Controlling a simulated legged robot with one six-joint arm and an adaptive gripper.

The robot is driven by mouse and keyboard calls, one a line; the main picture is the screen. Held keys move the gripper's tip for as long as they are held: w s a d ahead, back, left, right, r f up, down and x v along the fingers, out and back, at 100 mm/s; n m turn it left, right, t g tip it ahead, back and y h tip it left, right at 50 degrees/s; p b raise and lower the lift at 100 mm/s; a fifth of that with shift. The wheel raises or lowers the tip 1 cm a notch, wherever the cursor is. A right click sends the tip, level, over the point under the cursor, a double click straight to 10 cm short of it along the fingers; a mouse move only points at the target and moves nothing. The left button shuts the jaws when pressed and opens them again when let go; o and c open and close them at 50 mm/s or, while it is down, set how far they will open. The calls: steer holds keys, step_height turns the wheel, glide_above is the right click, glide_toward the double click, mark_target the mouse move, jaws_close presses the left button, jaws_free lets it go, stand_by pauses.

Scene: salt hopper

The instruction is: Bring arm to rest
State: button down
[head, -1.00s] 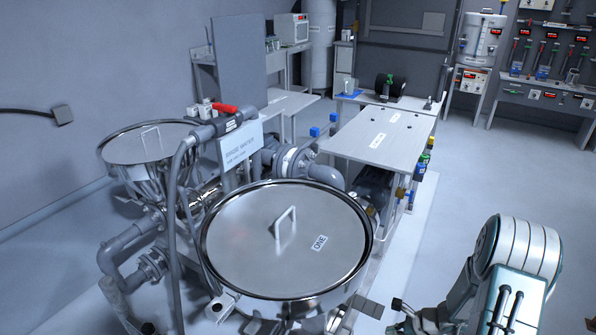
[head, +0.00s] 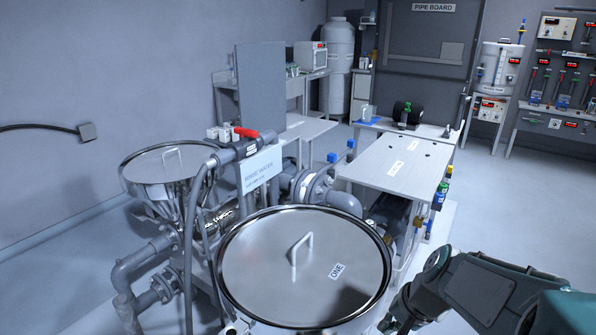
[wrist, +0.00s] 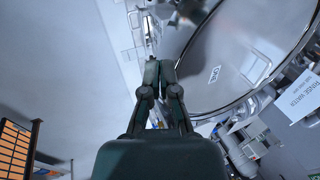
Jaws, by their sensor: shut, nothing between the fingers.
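My gripper (wrist: 159,73) shows in the wrist view with its two fingers closed together and nothing between them. Beyond its tips lies the large round steel hopper lid (wrist: 240,60), with its handle and a label reading "ONE"; in the picture the fingertips end just left of the lid's rim, and I cannot judge the gap. In the head view the same lid (head: 265,275) is at the bottom centre. My arm is at the lower right, beside the hopper. My gripper's fingers cannot be made out in the head view.
A smaller lidded hopper (head: 167,165) stands at the left with grey pipes and a red-handled valve (head: 246,132). A grey table (head: 395,163) stands behind the big hopper. An orange-slatted rack (wrist: 15,148) is at the wrist view's lower left. Floor at the right is open.

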steer(key=s+a+r+n+t+h, duration=0.1)
steer(key=s+r+n+t+h, duration=0.1)
steer(key=s+r+n, duration=0.5)
steer(key=s+r+h, duration=0.1)
steer(key=s, duration=0.3)
steer(key=shift+s+t, duration=0.25)
steer(key=shift+t, duration=0.15)
